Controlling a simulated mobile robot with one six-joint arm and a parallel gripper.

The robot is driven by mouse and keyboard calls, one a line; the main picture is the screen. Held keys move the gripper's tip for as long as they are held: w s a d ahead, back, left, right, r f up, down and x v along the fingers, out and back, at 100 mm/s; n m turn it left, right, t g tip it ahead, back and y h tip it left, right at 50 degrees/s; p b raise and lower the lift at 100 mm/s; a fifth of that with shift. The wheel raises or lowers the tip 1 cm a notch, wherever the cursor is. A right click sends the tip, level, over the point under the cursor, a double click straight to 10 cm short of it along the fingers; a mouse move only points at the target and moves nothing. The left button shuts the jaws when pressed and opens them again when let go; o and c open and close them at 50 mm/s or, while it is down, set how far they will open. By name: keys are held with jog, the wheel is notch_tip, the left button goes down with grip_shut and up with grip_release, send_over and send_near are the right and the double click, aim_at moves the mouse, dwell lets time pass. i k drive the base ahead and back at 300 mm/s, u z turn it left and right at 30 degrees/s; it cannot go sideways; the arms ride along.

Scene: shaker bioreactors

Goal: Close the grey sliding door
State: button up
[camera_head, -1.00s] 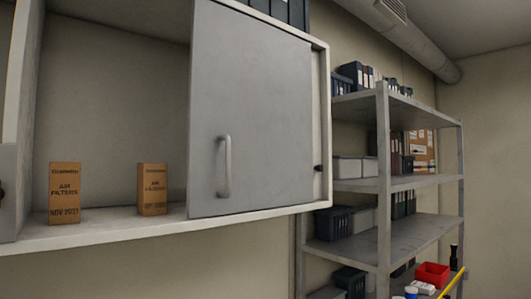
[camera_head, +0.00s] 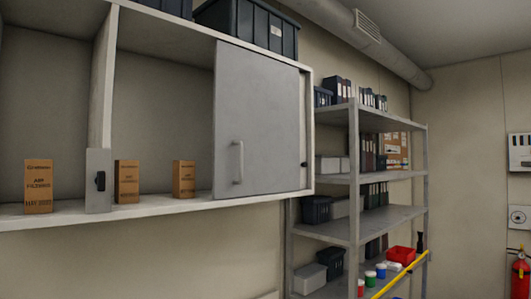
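The grey sliding door (camera_head: 262,120) covers the right part of a white wall cabinet (camera_head: 160,208). It has a light vertical bar handle (camera_head: 238,162) near its left edge. The cabinet stands open to the left of the door, where small brown air filter boxes show: one (camera_head: 183,179) near the door, one (camera_head: 127,181) beside the divider, and one (camera_head: 38,186) further left. A grey plate with a dark catch (camera_head: 98,181) sits at the foot of the divider. A small dark stop (camera_head: 303,164) shows at the right of the door. My gripper is not in view.
Dark bins (camera_head: 248,27) stand on top of the cabinet. A grey metal shelf unit (camera_head: 353,190) with binders and bins stands to the right. A yellow bar (camera_head: 401,273) crosses its lower front. A red fire extinguisher (camera_head: 521,270) is at the far right.

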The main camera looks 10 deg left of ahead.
aim_at(257, 126)
jog(key=u, duration=0.15)
jog(key=i, duration=0.85)
jog(key=z, duration=0.05)
